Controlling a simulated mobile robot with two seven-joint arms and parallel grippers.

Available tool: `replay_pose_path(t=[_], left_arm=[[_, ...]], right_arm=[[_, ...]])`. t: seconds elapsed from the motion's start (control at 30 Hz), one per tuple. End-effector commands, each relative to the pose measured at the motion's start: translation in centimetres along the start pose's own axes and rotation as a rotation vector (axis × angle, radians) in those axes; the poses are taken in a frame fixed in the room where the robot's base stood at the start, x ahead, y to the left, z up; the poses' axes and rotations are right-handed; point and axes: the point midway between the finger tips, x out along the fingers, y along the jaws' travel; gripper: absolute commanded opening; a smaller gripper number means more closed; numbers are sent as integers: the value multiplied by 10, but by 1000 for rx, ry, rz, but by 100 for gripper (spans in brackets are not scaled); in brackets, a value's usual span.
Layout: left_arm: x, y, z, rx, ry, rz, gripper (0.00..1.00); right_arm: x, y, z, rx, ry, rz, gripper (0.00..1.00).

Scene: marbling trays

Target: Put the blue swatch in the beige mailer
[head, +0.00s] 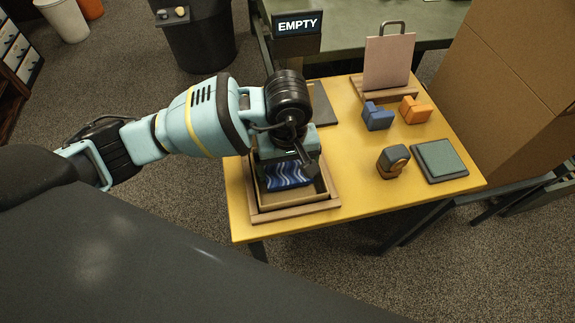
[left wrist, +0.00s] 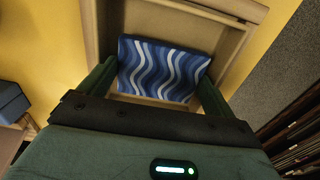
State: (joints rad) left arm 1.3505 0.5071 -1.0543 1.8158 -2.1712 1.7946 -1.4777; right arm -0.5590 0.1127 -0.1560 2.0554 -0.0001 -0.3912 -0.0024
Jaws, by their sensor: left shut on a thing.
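The blue swatch (head: 285,177) has wavy pale stripes. My left gripper (head: 288,163) is shut on it, with one finger at each side edge. In the left wrist view the swatch (left wrist: 163,70) spans the space between the two fingertips. The beige mailer (head: 296,206) is an open, shallow box at the near left of the yellow table. The swatch is over or within its opening; its exact height above the floor cannot be told. In the left wrist view the mailer's wall (left wrist: 207,22) shows beyond the swatch. My gripper hides the mailer's far part. My right gripper is not in view.
On the yellow table (head: 345,165) stand a blue block (head: 377,117), an orange block (head: 415,110), a dark-and-orange piece (head: 393,162), a green pad (head: 440,160) and a pinkish upright board (head: 388,62). An "EMPTY" sign (head: 297,24) is behind. A large cardboard box (head: 510,90) stands at right.

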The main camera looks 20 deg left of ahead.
Motion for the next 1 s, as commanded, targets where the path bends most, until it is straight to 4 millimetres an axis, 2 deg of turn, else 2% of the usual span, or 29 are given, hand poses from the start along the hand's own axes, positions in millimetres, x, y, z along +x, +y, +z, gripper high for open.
replay_pose_path(t=[0.1, 0.47, 0.5, 0.53, 0.83, 1.0], left_arm=[[8, 0, 0, 0, 0, 2, 67], [12, 0, 0, 1, 0, 1, 67], [11, 0, 0, 1, 0, 1, 95], [11, 0, 0, 1, 0, 1, 99], [8, 0, 0, 0, 1, 2, 100], [-12, 1, -1, 0, 4, 5, 100]], right_arm=[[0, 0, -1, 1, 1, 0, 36], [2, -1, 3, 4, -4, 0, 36], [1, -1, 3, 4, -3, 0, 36], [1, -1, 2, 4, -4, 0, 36], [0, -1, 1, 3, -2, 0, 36], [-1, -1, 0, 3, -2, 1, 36]])
